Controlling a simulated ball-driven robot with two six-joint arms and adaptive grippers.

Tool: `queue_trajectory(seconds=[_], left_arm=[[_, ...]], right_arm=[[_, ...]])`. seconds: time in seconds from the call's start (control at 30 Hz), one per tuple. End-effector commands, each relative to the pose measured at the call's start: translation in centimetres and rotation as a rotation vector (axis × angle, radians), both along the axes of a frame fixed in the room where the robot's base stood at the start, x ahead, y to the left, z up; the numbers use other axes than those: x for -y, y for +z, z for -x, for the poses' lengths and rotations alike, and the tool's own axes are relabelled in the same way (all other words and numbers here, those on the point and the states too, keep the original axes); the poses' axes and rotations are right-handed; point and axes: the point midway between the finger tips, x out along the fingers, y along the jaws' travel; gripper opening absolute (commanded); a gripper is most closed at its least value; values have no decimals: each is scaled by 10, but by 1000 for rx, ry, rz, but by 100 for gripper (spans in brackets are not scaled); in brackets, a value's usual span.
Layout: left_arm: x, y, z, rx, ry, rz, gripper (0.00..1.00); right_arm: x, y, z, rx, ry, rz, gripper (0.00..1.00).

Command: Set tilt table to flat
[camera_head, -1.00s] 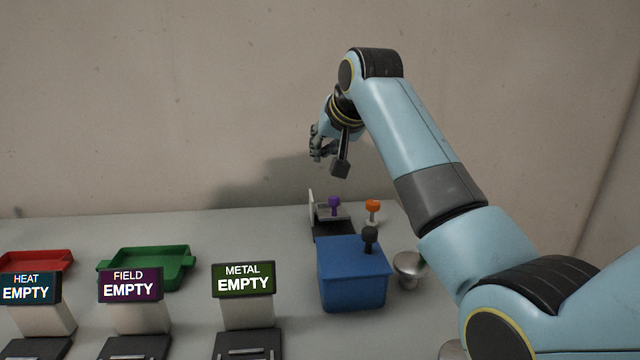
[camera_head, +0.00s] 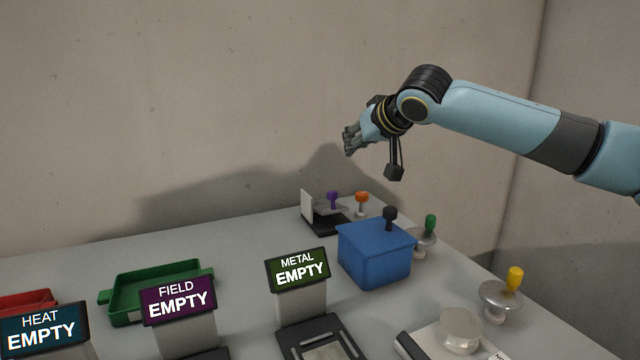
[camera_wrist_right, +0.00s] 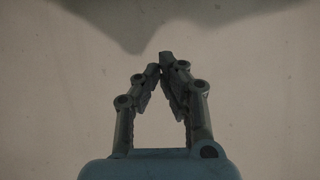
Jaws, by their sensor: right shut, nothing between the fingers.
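What looks like the tilt table (camera_head: 325,223), a small device with a black base, an upright pale plate and a purple knob (camera_head: 333,198), stands at the back of the table. I cannot tell its exact tilt from here. My right gripper (camera_head: 349,141) hangs in the air above and behind it, clear of everything. In the right wrist view the fingers (camera_wrist_right: 160,66) are closed together at the tips with nothing between them, against the bare wall. My left gripper is not in view.
An orange knob (camera_head: 362,200) stands beside the device. A blue box (camera_head: 375,262) with a black knob stands in front. Green (camera_head: 431,222) and yellow (camera_head: 515,277) knobs on round metal bases are to the right. METAL (camera_head: 298,270), FIELD (camera_head: 178,301) and HEAT (camera_head: 42,331) displays read EMPTY. A green tray (camera_head: 207,277) is left.

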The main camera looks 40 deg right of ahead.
Motion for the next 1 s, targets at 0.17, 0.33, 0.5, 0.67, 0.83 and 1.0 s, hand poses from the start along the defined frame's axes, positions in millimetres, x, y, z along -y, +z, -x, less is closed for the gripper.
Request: queue_trajectory(seconds=[0.17,0.33,0.5,0.67,0.83,1.0], left_arm=[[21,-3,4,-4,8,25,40],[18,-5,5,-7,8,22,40],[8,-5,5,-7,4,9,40],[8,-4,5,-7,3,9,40],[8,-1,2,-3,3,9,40],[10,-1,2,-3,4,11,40]], right_arm=[[5,-13,-8,-8,-6,-4,0],[11,-30,-34,-7,-6,-8,0],[19,-50,-65,-10,-4,-6,0],[21,-72,-76,-15,-1,1,0],[18,-90,-70,-13,-1,2,0],[16,-97,-68,-12,-1,2,0]])
